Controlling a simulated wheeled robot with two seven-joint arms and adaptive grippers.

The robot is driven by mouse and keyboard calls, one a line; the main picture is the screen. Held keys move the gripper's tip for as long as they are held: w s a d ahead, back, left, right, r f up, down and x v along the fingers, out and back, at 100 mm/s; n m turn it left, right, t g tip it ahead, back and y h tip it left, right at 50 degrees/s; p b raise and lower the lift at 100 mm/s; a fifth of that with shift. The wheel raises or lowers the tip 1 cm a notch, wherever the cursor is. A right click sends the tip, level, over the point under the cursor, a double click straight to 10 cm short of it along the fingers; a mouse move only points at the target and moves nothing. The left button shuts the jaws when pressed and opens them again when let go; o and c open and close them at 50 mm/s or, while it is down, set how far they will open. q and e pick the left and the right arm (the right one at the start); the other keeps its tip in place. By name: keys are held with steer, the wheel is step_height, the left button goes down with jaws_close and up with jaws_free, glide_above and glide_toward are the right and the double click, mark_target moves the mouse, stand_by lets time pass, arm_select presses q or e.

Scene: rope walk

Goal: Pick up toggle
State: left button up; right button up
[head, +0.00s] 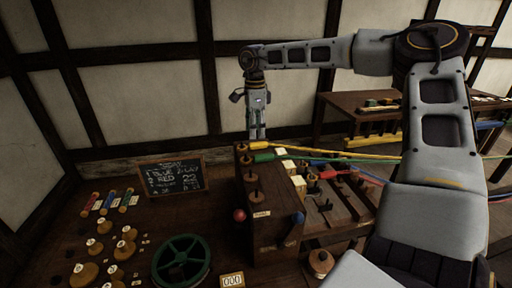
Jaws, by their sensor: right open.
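I cannot tell for sure which piece is the toggle. Small colored pegs, one red (90,204) and blue ones (126,199), lie with pale tags on the left of the table. My right gripper (257,135) points down behind the far end of the wooden hook stand (262,228), close to the yellow rope end (259,147). It is open, and I see nothing between its fingers. A green rope end (263,158) lies just in front of the yellow one. My left gripper is not in view.
A chalkboard (173,176) stands at the back left. A green wheel (181,262), several brass weights (85,274) and a number card (232,280) are in front. A red knob (239,215) sticks out of the stand. Ropes run right toward another table (350,102). My right arm covers the right side.

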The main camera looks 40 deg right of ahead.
mark_target(256, 143)
steer(key=shift+f, duration=0.35)
steer(key=shift+d+f, duration=0.15)
steer(key=shift+f, duration=1.15)
steer(key=shift+d+f, duration=0.15)
steer(key=shift+f, duration=1.15)
steer(key=c, duration=1)
